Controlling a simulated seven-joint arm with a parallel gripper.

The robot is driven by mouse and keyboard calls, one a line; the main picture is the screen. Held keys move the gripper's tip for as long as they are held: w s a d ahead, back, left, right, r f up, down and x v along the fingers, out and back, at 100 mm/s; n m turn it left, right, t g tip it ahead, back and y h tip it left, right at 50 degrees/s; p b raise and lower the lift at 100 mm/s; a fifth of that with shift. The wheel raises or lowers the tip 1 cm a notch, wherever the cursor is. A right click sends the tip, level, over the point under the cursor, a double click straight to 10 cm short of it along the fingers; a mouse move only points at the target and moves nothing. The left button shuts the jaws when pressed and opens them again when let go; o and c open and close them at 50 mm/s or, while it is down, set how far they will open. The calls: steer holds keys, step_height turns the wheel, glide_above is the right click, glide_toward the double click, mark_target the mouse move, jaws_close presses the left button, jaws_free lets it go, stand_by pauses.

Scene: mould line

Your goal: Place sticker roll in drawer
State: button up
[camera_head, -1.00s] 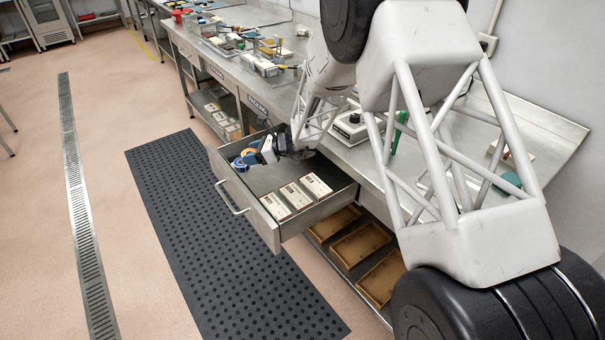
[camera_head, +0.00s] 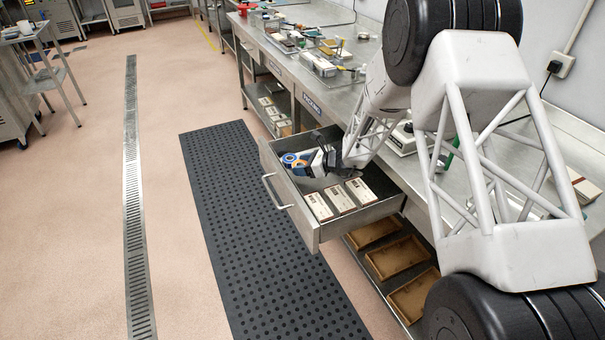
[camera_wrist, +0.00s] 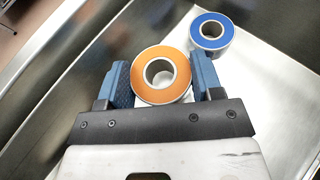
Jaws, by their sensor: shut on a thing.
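The metal drawer (camera_head: 290,208) stands open below the bench. My gripper (camera_head: 318,163) is down inside its far end. In the wrist view my gripper (camera_wrist: 160,84) is shut on an orange-faced sticker roll (camera_wrist: 143,89), with one blue finger on each side of it. The orange roll appears very small in the head view. A blue roll (camera_wrist: 196,38) on a white core lies on the drawer floor beside it, apart from the fingers. It also shows in the head view (camera_head: 288,158). Whether the orange roll touches the drawer floor is unclear.
Several labelled boxes (camera_head: 340,199) stand in the drawer's near part. Bare drawer floor (camera_wrist: 270,80) shows right of the rolls in the wrist view. Wooden trays (camera_head: 397,258) lie on the shelf below. The bench top (camera_head: 300,75) behind holds various items.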

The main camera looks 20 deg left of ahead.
mark_target(310, 182)
steer(key=shift+f, duration=1.9)
steer(key=shift+f, duration=0.1)
steer(key=o, duration=0.9)
steer(key=shift+d+r, duration=0.35)
steer(key=shift+d, duration=0.1)
steer(key=shift+v, duration=1)
step_height(310, 182, up, 5)
steer(key=shift+r, duration=0.95)
